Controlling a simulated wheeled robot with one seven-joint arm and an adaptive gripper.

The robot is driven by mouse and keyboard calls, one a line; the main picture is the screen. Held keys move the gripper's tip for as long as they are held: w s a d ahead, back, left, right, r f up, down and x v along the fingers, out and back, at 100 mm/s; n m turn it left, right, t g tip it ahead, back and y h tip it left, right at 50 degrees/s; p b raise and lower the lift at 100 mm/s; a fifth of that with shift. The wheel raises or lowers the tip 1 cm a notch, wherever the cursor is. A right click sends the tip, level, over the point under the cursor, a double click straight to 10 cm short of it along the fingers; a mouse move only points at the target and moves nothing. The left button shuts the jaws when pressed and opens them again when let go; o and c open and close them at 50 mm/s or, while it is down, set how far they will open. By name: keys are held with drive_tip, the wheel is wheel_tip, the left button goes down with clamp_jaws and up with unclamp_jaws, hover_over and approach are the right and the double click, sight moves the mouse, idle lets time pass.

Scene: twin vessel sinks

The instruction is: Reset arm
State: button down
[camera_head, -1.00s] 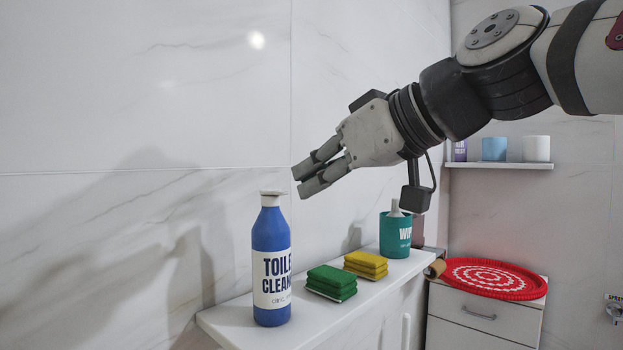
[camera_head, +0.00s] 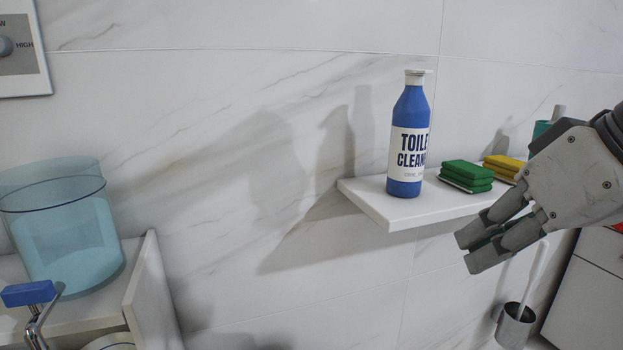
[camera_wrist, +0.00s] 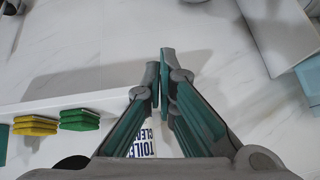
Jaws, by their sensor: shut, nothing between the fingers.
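My gripper (camera_head: 470,250) is at the right of the head view, in front of and below the wall shelf (camera_head: 385,212). Its fingers are together with nothing between them. In the wrist view the gripper (camera_wrist: 165,62) also shows with its fingertips close together, pointing away over the pale marble surface. A blue toilet cleaner bottle (camera_head: 407,135) stands upright on the shelf, apart from the gripper. Its label (camera_wrist: 143,143) shows partly behind the fingers in the wrist view.
Green sponges (camera_head: 466,174) and yellow sponges (camera_head: 500,165) lie on the shelf. A toilet brush holder (camera_head: 515,325) stands below right. A clear blue glass vessel (camera_head: 65,240) sits on a white cabinet at left, with a blue-handled faucet (camera_head: 28,293). The wall between is clear.

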drive_tip(key=s+d+f+m+g+h+p, duration=0.1)
drive_tip(key=s+d+f+m+g+h, duration=0.15)
drive_tip(key=s+f+g, duration=0.85)
drive_tip(key=s+r+t+p, duration=0.1)
drive_tip(key=r+t+p, duration=0.3)
drive_tip(key=r+p, duration=1.4)
drive_tip(key=s+r+t+p, duration=0.2)
drive_tip(key=r+t+p, duration=0.2)
drive_tip(key=r+p, duration=1.4)
drive_tip(key=shift+s+a+r+h+p, duration=0.15)
drive_tip(key=shift+s+a+h+p, duration=0.1)
drive_tip(key=shift+a+h+p, duration=0.25)
drive_tip(key=shift+d, duration=0.2)
